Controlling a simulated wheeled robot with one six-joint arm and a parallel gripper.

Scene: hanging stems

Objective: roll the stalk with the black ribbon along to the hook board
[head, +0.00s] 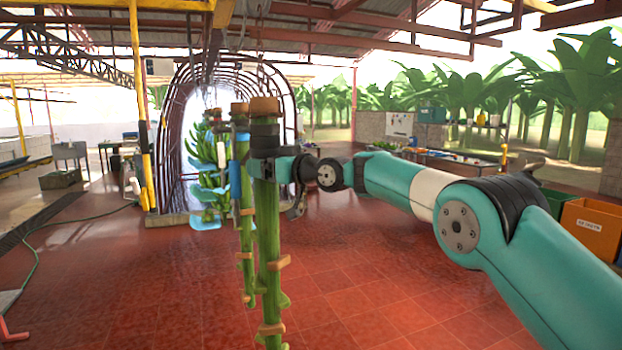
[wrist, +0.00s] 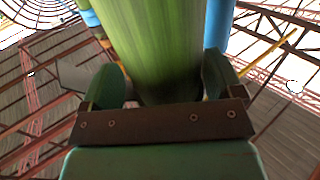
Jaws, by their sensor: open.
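The stalk with the black ribbon (head: 267,225) hangs upright nearest me in the head view. It is a thick green stem with a dark band near its top, a wooden block above and stubs down its length. My gripper (head: 283,170) is at its upper part, below the band. In the wrist view the green stalk (wrist: 160,45) stands between the two open fingers of my gripper (wrist: 160,80). I cannot tell whether they touch it. A thinner stalk with a blue ribbon (head: 235,180) hangs close behind on the left. I cannot clearly make out the hook board.
A bunch with blue sheets (head: 205,170) hangs farther back, before an arched tunnel frame. A yellow post (head: 140,100) stands left of it. A white panel (head: 400,124) is on the far wall. An orange crate (head: 594,228) is at right. The red tiled floor is mostly clear.

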